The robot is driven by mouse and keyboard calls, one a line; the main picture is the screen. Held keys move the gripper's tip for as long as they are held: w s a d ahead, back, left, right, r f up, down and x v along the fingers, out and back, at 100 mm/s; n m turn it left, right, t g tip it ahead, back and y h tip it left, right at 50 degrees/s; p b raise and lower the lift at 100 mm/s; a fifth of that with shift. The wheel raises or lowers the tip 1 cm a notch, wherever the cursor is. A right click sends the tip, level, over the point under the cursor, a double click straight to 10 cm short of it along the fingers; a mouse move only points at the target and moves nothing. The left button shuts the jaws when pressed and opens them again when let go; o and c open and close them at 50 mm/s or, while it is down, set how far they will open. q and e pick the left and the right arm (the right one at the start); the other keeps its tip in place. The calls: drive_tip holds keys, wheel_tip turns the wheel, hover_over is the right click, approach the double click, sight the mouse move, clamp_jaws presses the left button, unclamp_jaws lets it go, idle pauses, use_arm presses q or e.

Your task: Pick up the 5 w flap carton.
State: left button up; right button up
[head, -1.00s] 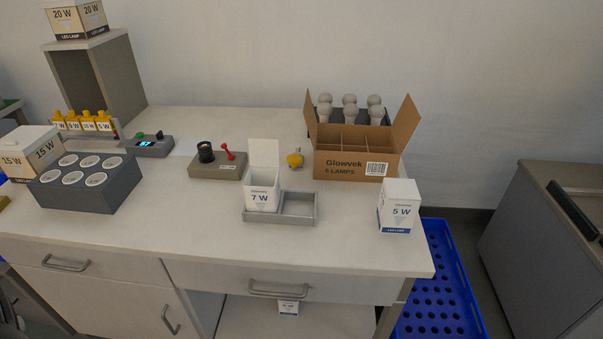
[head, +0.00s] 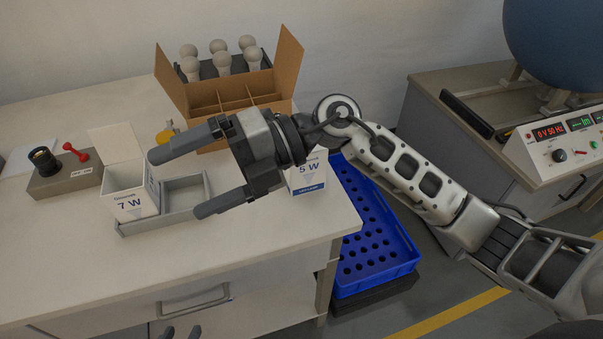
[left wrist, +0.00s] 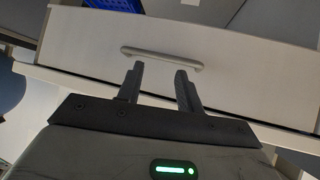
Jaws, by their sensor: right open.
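The white 5 W carton (head: 309,181) with a blue base band stands at the right end of the bench, lid closed. My right wrist hides its upper left part in the head view. My right gripper (head: 178,185) is open and empty. It hangs over the bench left of the 5 W carton, its fingers pointing left toward the open 7 W carton (head: 127,202). My left gripper (head: 181,333) shows only its fingertips at the bottom edge, in front of the bench. In the left wrist view (left wrist: 160,85) its fingers are apart and empty, before a drawer handle.
The 7 W carton stands in a grey tray (head: 187,189), lid up. A brown box (head: 284,62) with open flaps stands behind my right gripper, a rack of bulbs (head: 222,65) behind it. A blue perforated crate (head: 372,246) is right of the bench. A grey fixture (head: 75,180) is at left.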

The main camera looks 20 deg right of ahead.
drive_tip(key=w+d+m+t+h+b, duration=0.1)
drive_tip(key=w+d+t+h, duration=0.2)
drive_tip(key=w+d+h, duration=0.45)
drive_tip(key=w+d+t+h+b, duration=0.2)
drive_tip(key=w+d+t+h, duration=0.15)
drive_tip(key=d+h, duration=0.65)
drive_tip(key=shift+y, duration=0.95)
drive_tip(key=x, duration=0.3)
drive_tip(key=d+p+x, duration=0.1)
drive_tip(key=x, duration=0.2)
drive_tip(key=w+d+x, duration=0.1)
drive_tip(key=x, duration=0.2)
drive_tip(key=shift+r, duration=0.2)
drive_tip(key=x, duration=0.2)
drive_tip(key=p+x, duration=0.1)
drive_tip(key=x, duration=0.3)
drive_tip(key=shift+s+a+f+p, duration=0.25)
drive_tip(key=shift+f+p, duration=0.05)
drive_tip(key=shift+f, duration=0.05)
drive_tip(key=c, duration=1.1)
